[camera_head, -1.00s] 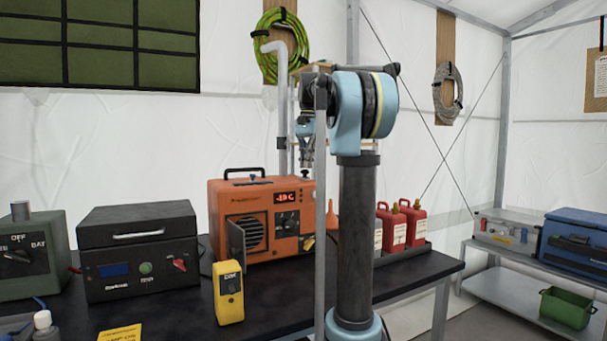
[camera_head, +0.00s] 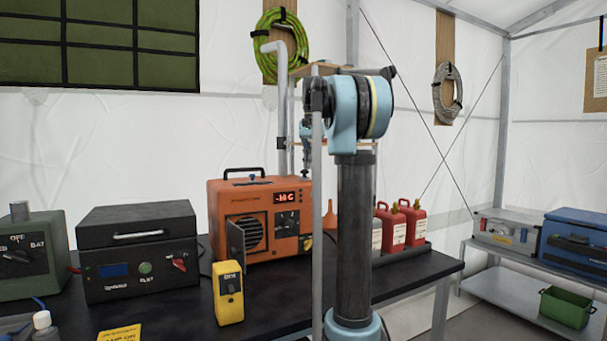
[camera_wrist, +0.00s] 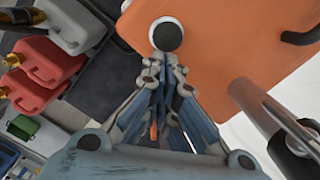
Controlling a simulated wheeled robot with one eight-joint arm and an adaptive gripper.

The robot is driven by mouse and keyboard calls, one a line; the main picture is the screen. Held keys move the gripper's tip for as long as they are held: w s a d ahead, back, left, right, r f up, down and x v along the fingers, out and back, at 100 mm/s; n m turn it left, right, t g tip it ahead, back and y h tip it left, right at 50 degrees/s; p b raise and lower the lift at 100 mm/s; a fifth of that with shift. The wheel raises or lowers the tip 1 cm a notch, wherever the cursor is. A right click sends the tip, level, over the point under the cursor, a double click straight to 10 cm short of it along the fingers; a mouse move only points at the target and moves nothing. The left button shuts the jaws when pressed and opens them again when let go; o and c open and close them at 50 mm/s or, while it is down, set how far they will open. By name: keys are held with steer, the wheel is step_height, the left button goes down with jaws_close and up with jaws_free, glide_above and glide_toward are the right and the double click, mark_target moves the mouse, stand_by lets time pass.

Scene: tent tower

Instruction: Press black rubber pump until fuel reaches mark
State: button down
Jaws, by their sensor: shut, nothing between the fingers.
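The orange heater (camera_head: 262,222) stands on the dark table, with a red lit display (camera_head: 284,197) that seems to read -10 C. The black rubber pump (camera_wrist: 167,36) shows in the wrist view as a round black knob with a pale ring, at the edge of the heater's top. My gripper (camera_wrist: 164,60) is shut and empty, its tips close to the pump; I cannot tell whether they touch it. In the head view my gripper (camera_head: 306,172) points down over the heater's right end, partly behind my arm. I cannot make out a fuel level or mark.
Red fuel cans (camera_head: 413,222) stand in a tray right of the heater. An orange funnel (camera_head: 330,216) is just beside the heater. A grey pipe (camera_head: 281,100) rises behind it. A yellow meter (camera_head: 229,292) and a black box (camera_head: 138,252) stand toward the left.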

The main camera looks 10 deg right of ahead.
steer(key=shift+r, duration=0.15)
step_height(320, 180, up, 12)
steer(key=w, duration=0.1)
steer(key=shift+d+f, duration=0.2)
steer(key=shift+d, duration=0.2)
stand_by(0.6)
steer(key=s+a+f, duration=0.1)
steer(key=f, duration=0.1)
steer(key=s+a+f, duration=0.1)
steer(key=f, duration=0.1)
steer(key=shift+s+a, duration=0.15)
steer(key=shift+s, duration=0.2)
steer(key=shift+s+a+f, duration=0.15)
steer(key=shift+f, duration=1.6)
steer(key=shift+s+a+f, duration=0.1)
steer(key=shift+f, duration=1.6)
